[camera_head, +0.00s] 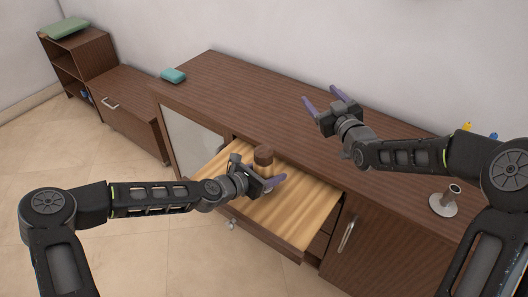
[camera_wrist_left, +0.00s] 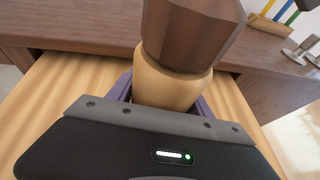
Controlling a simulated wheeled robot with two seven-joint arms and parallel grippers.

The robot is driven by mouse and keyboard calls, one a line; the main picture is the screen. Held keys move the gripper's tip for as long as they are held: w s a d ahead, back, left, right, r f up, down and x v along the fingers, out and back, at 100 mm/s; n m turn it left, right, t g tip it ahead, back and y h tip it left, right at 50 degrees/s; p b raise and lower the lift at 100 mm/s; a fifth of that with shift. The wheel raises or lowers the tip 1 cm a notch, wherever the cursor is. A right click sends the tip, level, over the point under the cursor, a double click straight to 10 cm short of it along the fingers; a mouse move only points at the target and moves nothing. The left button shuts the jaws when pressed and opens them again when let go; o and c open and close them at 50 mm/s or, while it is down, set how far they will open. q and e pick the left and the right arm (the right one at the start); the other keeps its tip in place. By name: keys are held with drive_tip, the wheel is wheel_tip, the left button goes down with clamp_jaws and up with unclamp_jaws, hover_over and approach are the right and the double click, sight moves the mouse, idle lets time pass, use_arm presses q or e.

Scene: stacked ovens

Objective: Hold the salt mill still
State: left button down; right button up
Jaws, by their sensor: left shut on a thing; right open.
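The salt mill, with a dark brown top (camera_head: 263,155) and a lighter wooden body, stands upright over the open drawer (camera_head: 300,215). In the left wrist view the salt mill (camera_wrist_left: 190,40) rises between the purple fingers. My left gripper (camera_head: 265,174) is shut on its light body, below the dark top. The base of the salt mill is hidden behind the gripper, so I cannot tell whether it touches the drawer bottom. My right gripper (camera_head: 321,99) is open and empty above the countertop, up and to the right of the salt mill.
The drawer sticks out of a long dark wooden cabinet (camera_head: 225,85). A teal object (camera_head: 173,75) lies at the countertop's left end. A silver stand (camera_head: 444,203) is at its right, near my right arm. Low cabinets (camera_head: 125,95) stand at the left. The counter's middle is clear.

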drive_tip(key=s+a+f+n+g+y, duration=0.4)
drive_tip(key=s+f+n+y, duration=0.15)
drive_tip(key=s+y, duration=0.2)
drive_tip(key=n+g+y, duration=0.2)
drive_tip(key=g+y, duration=0.2)
drive_tip(key=g, duration=0.2)
approach(263, 153)
drive_tip(key=d+f, duration=0.2)
drive_tip(key=shift+w+a+r+m, duration=0.1)
drive_tip(key=shift+w+m, duration=0.15)
drive_tip(key=shift+w, duration=0.05)
drive_tip(key=shift+a, duration=0.15)
drive_tip(key=x, duration=1.2)
drive_tip(key=shift+w, duration=0.15)
drive_tip(key=shift+c, duration=0.3)
drive_tip(key=c, duration=1.3)
drive_tip(key=shift+t+h, duration=0.25)
drive_tip(key=shift+t, duration=0.15)
